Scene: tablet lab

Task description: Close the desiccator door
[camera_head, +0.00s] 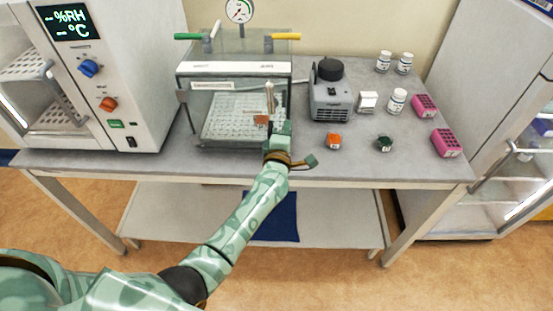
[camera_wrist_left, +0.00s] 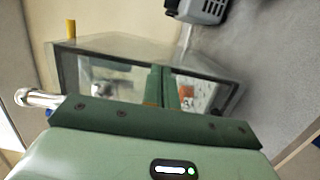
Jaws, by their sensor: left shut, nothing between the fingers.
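The desiccator (camera_head: 205,68) is a clear box on the table, with a pressure gauge (camera_head: 239,11) on top and a white perforated shelf (camera_head: 228,112) inside. Its clear front door carries a label (camera_head: 212,86); I cannot tell whether the door is fully shut or slightly ajar. A metal handle (camera_head: 270,97) stands at the front right, and a metal cylinder shows at the left of the wrist view (camera_wrist_left: 40,98). My left gripper (camera_head: 279,130) is at the box's lower front right corner. Its fingers (camera_wrist_left: 163,86) are shut together and empty, pointing toward the desiccator (camera_wrist_left: 110,72). Contact is unclear. My right gripper is out of view.
A grey pump (camera_head: 331,100) stands right of the desiccator. White bottles (camera_head: 397,101), an orange-capped vial (camera_head: 333,141), a dark-capped vial (camera_head: 384,143) and pink racks (camera_head: 446,142) lie farther right. A white oven-like cabinet (camera_head: 140,80) stands close on the left. The table's front edge is clear.

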